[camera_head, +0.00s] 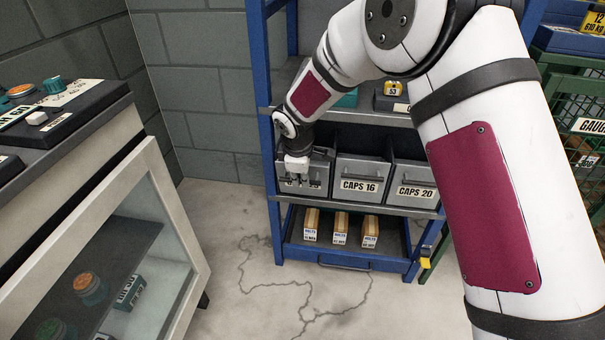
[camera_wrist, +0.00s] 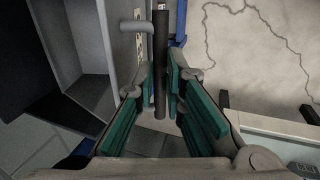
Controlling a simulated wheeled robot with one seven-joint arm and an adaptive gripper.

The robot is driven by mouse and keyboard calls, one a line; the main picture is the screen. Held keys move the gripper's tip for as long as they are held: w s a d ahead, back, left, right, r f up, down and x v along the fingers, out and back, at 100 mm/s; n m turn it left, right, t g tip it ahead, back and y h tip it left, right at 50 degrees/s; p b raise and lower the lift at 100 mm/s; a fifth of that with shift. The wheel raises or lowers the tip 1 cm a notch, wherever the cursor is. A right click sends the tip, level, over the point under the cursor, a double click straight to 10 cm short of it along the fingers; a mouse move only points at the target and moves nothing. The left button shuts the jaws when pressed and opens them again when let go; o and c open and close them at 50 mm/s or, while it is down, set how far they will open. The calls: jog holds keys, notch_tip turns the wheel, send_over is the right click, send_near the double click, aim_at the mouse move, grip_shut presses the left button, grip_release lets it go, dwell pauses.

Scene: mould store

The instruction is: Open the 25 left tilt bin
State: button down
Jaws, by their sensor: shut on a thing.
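The left tilt bin (camera_head: 321,170) is the grey bin at the left end of the middle shelf row. Its label is mostly hidden behind my gripper (camera_head: 297,180), so I cannot read its number. In the wrist view my gripper (camera_wrist: 160,85) has its green-padded fingers on both sides of a dark bar handle (camera_wrist: 161,50) and is shut on it. The bin's front with its pale label shows beside the handle in the wrist view. I cannot tell how far the bin is tilted.
The CAPS 16 bin (camera_head: 361,172) and CAPS 20 bin (camera_head: 413,178) stand to the right. Small bolt boxes (camera_head: 340,228) sit on the tray below. A glass-fronted cabinet (camera_head: 150,235) stands at left. The cracked floor (camera_head: 235,270) between is clear. A green mesh cage (camera_head: 575,110) is at right.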

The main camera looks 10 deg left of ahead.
jog(key=shift+s+f+b, duration=0.35)
jog(key=shift+s+f, duration=0.45)
jog(key=shift+s, duration=0.15)
jog(key=shift+s+f+b, duration=0.35)
jog(key=shift+s+f, duration=0.4)
jog(key=shift+s, duration=0.2)
jog(key=c, duration=1.7)
grip_release()
jog(key=shift+o, duration=0.2)
jog(key=shift+s+r, duration=0.1)
jog(key=shift+r, duration=0.05)
jog(key=s+r+p, duration=0.5)
jog(key=s+r, duration=0.5)
jog(key=r, duration=0.2)
jog(key=shift+a, duration=0.2)
jog(key=shift+s+f, duration=0.1)
jog(key=v, duration=1.2)
